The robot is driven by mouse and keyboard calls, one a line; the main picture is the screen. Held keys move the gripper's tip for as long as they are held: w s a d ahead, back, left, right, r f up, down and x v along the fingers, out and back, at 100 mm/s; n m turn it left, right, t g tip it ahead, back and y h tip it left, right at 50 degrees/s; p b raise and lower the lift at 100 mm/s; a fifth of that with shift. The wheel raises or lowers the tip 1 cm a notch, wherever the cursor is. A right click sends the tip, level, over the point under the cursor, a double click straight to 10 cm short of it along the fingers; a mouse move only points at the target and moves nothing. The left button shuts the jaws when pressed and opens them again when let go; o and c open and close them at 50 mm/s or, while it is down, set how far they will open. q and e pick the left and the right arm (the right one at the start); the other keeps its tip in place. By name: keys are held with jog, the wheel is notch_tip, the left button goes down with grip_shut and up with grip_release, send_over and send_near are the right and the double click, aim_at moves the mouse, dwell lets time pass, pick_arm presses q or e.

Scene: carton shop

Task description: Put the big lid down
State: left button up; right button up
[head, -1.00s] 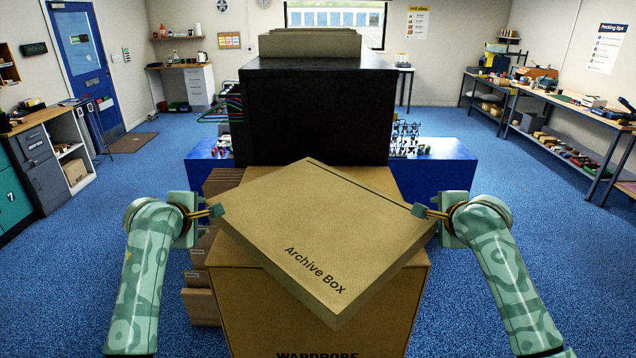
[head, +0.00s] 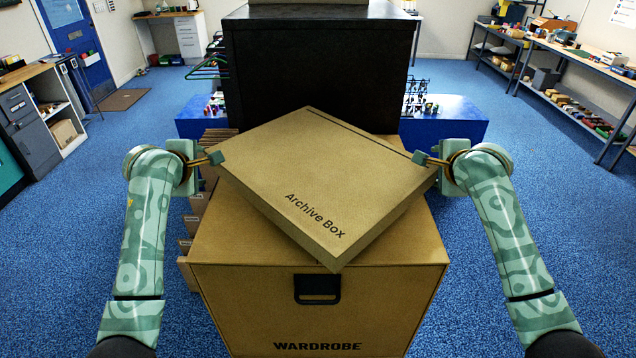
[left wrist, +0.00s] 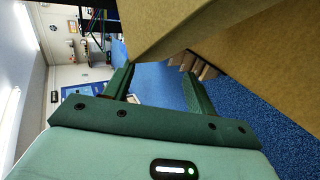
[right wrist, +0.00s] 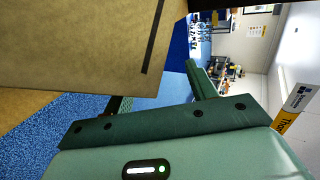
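The big lid (head: 310,170), a flat brown lid marked "Archive Box", is turned corner-on to me over the wardrobe carton (head: 400,255). Its near corner reaches past the carton's front top edge. I cannot tell whether its underside touches the carton. The lid also fills the top of the left wrist view (left wrist: 165,25) and the right wrist view (right wrist: 80,45), hiding part of a finger in each.
A large black box (head: 315,75) stands right behind the lid, before a blue table (head: 455,120) with small goods. Flat cartons (head: 190,250) are stacked left of the wardrobe carton. Blue floor is free on both sides.

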jog(key=shift+a+f, duration=0.3)
jog(key=shift+a, duration=0.2)
pick_arm(q)
jog(key=f+b, duration=0.4)
jog(key=f, duration=0.1)
jog(key=shift+s+d, duration=0.1)
jog(key=shift+d, duration=0.2)
jog(key=o, duration=0.5)
jog(key=shift+a+r, duration=0.1)
jog(key=shift+a, duration=0.3)
pick_arm(e)
jog(key=f, duration=0.2)
jog(key=d+f, duration=0.1)
jog(key=f, duration=0.1)
jog(key=shift+s+d, duration=0.15)
jog(key=shift+o, duration=0.6)
jog(key=shift+d, duration=0.15)
jog(key=o, duration=0.4)
jog(key=shift+f, duration=0.1)
pick_arm(q)
jog(key=shift+a, duration=0.2)
pick_arm(e)
jog(key=shift+d, duration=0.1)
